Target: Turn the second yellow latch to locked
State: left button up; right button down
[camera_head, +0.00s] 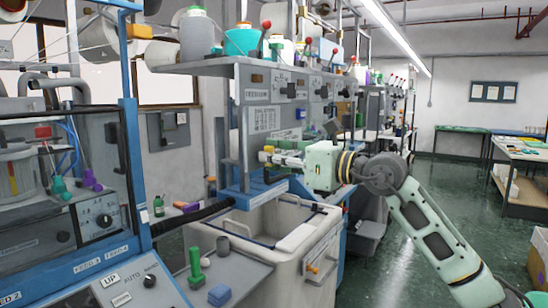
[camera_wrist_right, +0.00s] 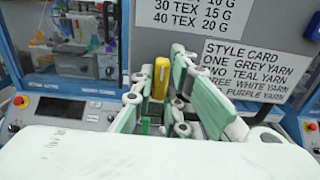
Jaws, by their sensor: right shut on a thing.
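A yellow latch (camera_wrist_right: 161,78) stands upright between the fingers of my right gripper (camera_wrist_right: 158,92) in the right wrist view. The gripper is shut on it. In the head view my right gripper (camera_head: 288,156) reaches left across the machine front, above the white bin, with a small yellow piece (camera_head: 268,149) at its fingertips. Which latch in the row this is, and its locked mark, I cannot tell. My left gripper is not in view.
A white bin (camera_head: 313,262) stands below the gripper. A shelf (camera_head: 190,67) with yarn cones and red-knobbed levers is above it. A style card (camera_wrist_right: 250,68) hangs behind the fingers. A green peg (camera_head: 195,265) and a blue block (camera_head: 219,295) rest on a grey surface in front. Open floor lies at right.

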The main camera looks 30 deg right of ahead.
dwell(0.4)
jog(key=shift+m+p, duration=0.35)
jog(key=shift+m, duration=8.55)
jog(key=c, duration=1.7)
grip_release()
jog(key=shift+c, duration=0.2)
jog(key=shift+s+d, duration=0.1)
jog(key=shift+d, duration=0.05)
